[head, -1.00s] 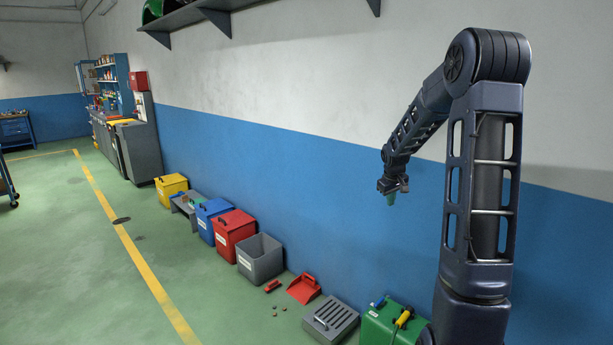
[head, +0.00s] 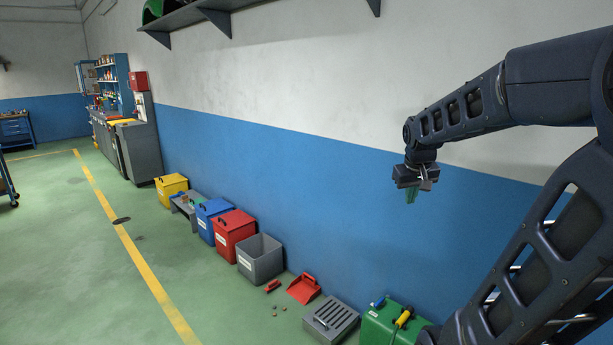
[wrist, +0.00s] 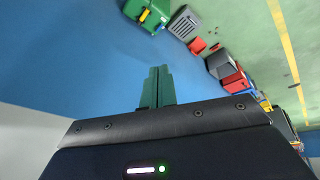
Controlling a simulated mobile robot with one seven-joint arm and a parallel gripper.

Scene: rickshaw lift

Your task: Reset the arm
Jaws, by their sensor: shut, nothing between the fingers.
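My gripper (head: 411,196) hangs from the raised arm at the right of the head view, in front of the blue lower wall and pointing down. Its green fingers are together with nothing between them. In the wrist view the shut green fingers (wrist: 157,88) stick out past the dark gripper body. My gripper is apart from every object and well above the floor.
Along the wall stand a yellow bin (head: 171,187), a blue bin (head: 213,220), a red bin (head: 234,233) and an open grey bin (head: 261,257). A red dustpan (head: 303,289), a grey slatted lid (head: 331,319) and a green box (head: 378,326) lie nearer.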

